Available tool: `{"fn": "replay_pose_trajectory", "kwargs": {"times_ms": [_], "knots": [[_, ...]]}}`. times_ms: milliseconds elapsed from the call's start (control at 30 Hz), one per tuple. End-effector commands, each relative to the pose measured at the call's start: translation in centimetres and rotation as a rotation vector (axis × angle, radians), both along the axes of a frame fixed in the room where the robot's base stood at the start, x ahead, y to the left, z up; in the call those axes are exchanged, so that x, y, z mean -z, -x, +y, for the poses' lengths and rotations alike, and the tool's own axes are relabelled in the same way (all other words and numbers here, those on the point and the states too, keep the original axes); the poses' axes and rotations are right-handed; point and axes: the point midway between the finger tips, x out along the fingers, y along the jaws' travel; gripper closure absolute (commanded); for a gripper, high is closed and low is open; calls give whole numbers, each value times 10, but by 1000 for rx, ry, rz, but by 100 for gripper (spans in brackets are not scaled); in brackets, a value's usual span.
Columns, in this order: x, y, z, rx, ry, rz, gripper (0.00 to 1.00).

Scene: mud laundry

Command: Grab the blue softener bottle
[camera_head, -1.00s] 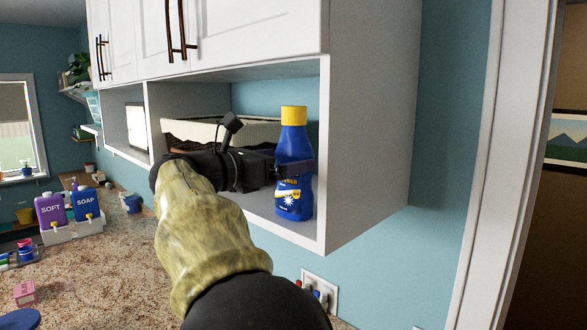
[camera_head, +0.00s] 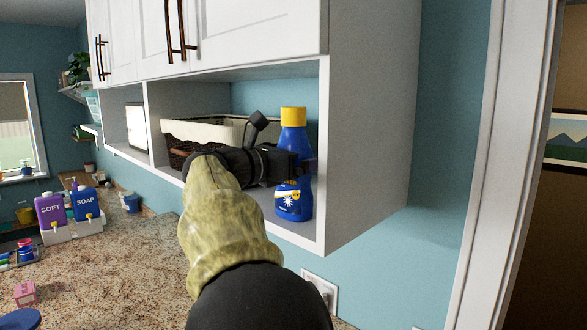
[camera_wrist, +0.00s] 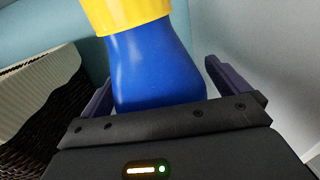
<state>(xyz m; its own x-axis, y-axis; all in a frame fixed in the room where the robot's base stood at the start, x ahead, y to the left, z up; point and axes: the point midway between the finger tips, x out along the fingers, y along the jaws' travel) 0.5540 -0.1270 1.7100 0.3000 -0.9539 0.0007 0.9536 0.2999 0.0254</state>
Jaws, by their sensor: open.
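The blue softener bottle (camera_head: 293,135) has a yellow cap and stands upright at the right end of the open cabinet shelf. In the wrist view the bottle (camera_wrist: 155,65) fills the middle, between the two fingers. My gripper (camera_head: 300,168) is open at the bottle's mid-height, with one finger crossing in front of the label. In the wrist view my gripper (camera_wrist: 160,85) has a finger on each side of the bottle, with a small gap visible at the right. The fingertips' contact with the bottle cannot be told.
A wicker basket (camera_head: 180,150) with a cream liner sits on the shelf left of the bottle. The cabinet's side wall (camera_head: 365,130) is close on the right. SOFT (camera_head: 51,210) and SOAP (camera_head: 86,204) dispensers stand on the speckled counter (camera_head: 120,265) below, which has free room.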

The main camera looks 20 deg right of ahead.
Motion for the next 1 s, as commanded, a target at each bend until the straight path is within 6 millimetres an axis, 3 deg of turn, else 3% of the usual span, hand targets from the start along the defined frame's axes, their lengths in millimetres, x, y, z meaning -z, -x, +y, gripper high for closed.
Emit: {"fn": "replay_pose_trajectory", "kwargs": {"times_ms": [100, 400, 500, 767, 1000], "knots": [[0, 0, 0, 0, 0, 0, 0], [0, 0, 0, 0, 0, 0, 59], [-2, 0, 0, 0, 2, -2, 74], [-3, 0, 0, 1, 2, -2, 74], [-17, 1, -2, 4, 1, -2, 74]]}}
